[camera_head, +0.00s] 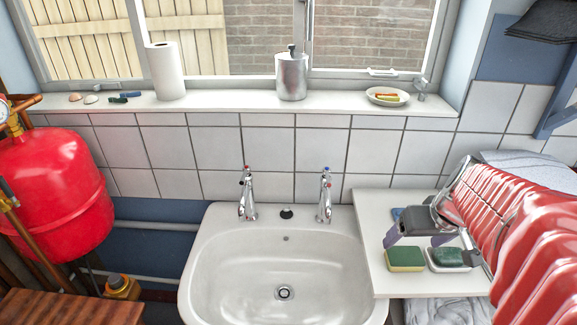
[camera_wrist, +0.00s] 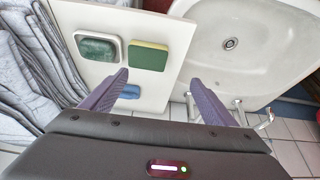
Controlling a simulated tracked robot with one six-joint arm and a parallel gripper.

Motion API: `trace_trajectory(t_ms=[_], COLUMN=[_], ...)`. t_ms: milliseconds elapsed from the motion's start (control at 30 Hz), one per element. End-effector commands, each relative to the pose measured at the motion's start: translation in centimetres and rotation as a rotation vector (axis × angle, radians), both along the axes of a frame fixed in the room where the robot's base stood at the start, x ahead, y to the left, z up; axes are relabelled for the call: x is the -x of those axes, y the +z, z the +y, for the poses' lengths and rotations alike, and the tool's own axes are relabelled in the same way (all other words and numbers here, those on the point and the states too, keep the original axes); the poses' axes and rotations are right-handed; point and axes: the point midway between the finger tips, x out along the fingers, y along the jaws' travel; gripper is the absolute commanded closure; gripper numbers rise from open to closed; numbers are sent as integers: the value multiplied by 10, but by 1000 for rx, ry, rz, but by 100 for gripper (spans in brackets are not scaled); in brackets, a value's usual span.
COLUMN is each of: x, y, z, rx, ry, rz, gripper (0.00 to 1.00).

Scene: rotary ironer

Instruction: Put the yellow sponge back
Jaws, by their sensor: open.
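A sponge with a yellow side and a green top (camera_head: 405,260) lies flat on the white side shelf (camera_head: 372,205), right of the basin. It also shows in the wrist view (camera_wrist: 148,57). A white dish holding a dark green pad (camera_head: 449,257) sits close to its right. A blue piece (camera_head: 397,213) lies behind, partly hidden by my gripper in the head view; it is clearer in the wrist view (camera_wrist: 129,92). My gripper (camera_head: 412,240) is open and empty above the shelf, its purple fingers pointing toward the sponge without visibly holding it.
The white basin (camera_head: 225,262) with two taps (camera_head: 247,195) adjoins the shelf on the left. A dish with yellow and orange pieces (camera_head: 387,99), a metal dispenser (camera_head: 291,77) and a paper roll (camera_head: 165,72) stand on the windowsill. Grey towels (camera_wrist: 35,75) lie beside the shelf.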

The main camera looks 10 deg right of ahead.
Motion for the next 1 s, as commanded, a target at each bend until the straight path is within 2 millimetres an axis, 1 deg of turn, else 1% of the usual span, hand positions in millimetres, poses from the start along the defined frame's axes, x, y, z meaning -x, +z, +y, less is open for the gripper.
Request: trace_trajectory(t_ms=[33,167,200,267,400,600,800,900,1000], x=[-3,-6,-6,-4,2,18,39,48,53], y=[5,14,17,20,28,36,41,42,42], z=[16,56,68,86,126,176,216,228,234], rx=[3,6,7,7,10,13,11,9,9], ry=[21,63,76,94,135,190,238,252,258], rz=[-4,-9,-11,-13,-22,-40,-62,-70,-75], gripper=[20,20,20,20,20,20,20,20,20])
